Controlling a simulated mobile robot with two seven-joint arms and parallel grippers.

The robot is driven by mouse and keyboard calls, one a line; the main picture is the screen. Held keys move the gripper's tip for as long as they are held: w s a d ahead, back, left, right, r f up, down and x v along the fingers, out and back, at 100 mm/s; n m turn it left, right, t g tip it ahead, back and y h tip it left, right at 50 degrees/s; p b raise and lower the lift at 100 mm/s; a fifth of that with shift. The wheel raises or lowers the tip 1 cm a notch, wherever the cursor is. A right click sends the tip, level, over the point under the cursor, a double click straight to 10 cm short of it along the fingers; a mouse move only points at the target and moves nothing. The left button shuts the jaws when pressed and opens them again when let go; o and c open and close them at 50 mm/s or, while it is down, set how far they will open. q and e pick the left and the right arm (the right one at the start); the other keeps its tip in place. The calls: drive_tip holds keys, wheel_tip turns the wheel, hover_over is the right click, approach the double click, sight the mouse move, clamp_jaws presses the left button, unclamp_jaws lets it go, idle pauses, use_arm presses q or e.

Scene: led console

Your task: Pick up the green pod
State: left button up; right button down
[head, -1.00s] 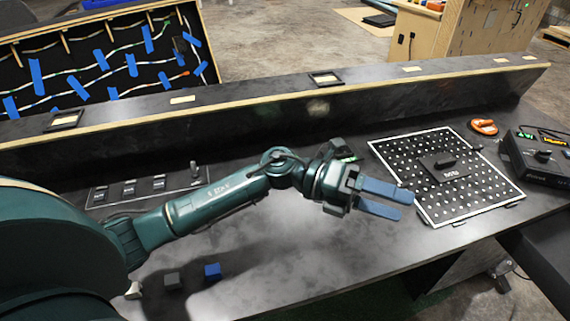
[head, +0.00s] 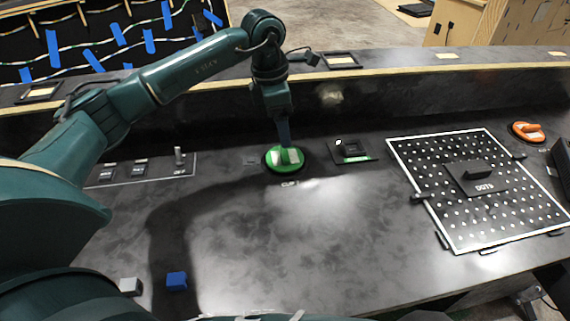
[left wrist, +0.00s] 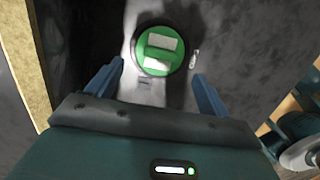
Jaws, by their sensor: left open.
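The green pod (head: 285,158) is a round green disc with pale rectangular patches, set in a dark ring on the console's flat top. My left gripper (head: 284,138) points down over it in the head view and covers part of it. In the left wrist view, the green pod (left wrist: 160,51) lies ahead, centred between the two blue fingers of my left gripper (left wrist: 152,82). The fingers are open and apart from each other, with nothing held between them. How far the fingertips are above the pod is hard to tell. My right gripper is not in view.
A switch panel (head: 138,170) lies left of the pod and a small black device (head: 350,151) lies right of it. A white-dotted board (head: 425,190) with a knob and an orange object (head: 528,131) are further right. A blue block (head: 177,281) and a grey block (head: 130,286) sit near the front.

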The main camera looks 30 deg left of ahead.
sight(285, 151)
use_arm(q)
drive_tip(key=f, duration=0.7)
drive_tip(key=shift+w+d+f, duration=0.1)
drive_tip(key=shift+d+f, duration=0.05)
drive_tip(key=shift+d, duration=0.15)
drive_tip(key=shift+c, duration=0.2)
drive_tip(key=c, duration=1.4)
drive_tip(key=shift+c, duration=0.5)
